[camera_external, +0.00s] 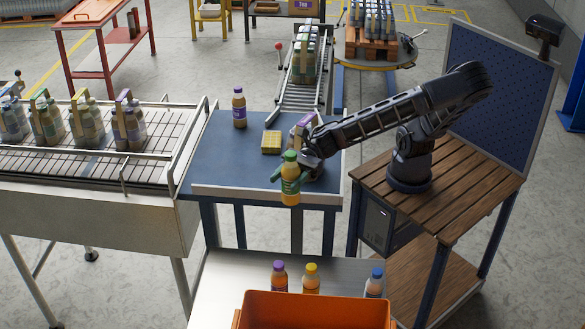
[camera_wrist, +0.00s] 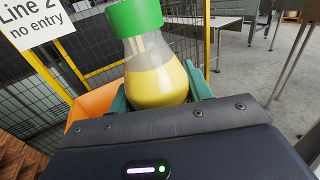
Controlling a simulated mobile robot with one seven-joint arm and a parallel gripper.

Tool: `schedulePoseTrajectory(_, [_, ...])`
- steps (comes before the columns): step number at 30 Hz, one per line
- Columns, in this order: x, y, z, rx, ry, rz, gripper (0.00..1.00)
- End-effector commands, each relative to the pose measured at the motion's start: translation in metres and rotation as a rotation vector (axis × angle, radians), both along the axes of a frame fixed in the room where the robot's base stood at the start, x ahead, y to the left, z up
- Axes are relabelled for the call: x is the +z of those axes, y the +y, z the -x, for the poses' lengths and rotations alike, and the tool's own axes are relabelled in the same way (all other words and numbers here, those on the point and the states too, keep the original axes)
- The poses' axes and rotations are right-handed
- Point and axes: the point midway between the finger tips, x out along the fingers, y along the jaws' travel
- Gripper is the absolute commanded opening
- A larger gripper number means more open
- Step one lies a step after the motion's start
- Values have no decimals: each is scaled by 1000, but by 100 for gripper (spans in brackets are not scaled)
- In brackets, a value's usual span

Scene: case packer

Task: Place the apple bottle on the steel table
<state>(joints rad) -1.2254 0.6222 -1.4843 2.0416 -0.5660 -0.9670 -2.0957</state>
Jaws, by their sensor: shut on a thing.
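The apple bottle, with a green cap and yellow juice (camera_external: 291,193), is held roughly upright in my gripper (camera_external: 290,179). It hangs in the air near the front edge of the blue-topped table. In the wrist view the bottle (camera_wrist: 156,78) stands between the green fingers, which are shut on it, its lower part hidden by the gripper body. The steel table (camera_external: 228,284) is lower and nearer the camera, below the held bottle in the picture. Its front part is hidden by an orange crate.
Purple-capped (camera_external: 279,277), yellow-capped (camera_external: 311,279) and blue-capped (camera_external: 375,284) bottles stand on the steel table behind the orange crate (camera_external: 315,310). The blue-topped table (camera_external: 215,160) holds another purple-capped bottle (camera_external: 239,107) and a yellow block (camera_external: 271,142). The steel table's left side is clear.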

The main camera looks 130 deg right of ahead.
Motion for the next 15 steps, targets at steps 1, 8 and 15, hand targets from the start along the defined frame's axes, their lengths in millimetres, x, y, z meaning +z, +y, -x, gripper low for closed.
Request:
schedulePoseTrajectory(1, [-11,12,-5,36,1,-4,18])
schedulePoseTrajectory(8, [-55,83,-17,220,0,-6,18])
schedulePoseTrajectory(15, [-85,161,-13,417,-2,-7,18])
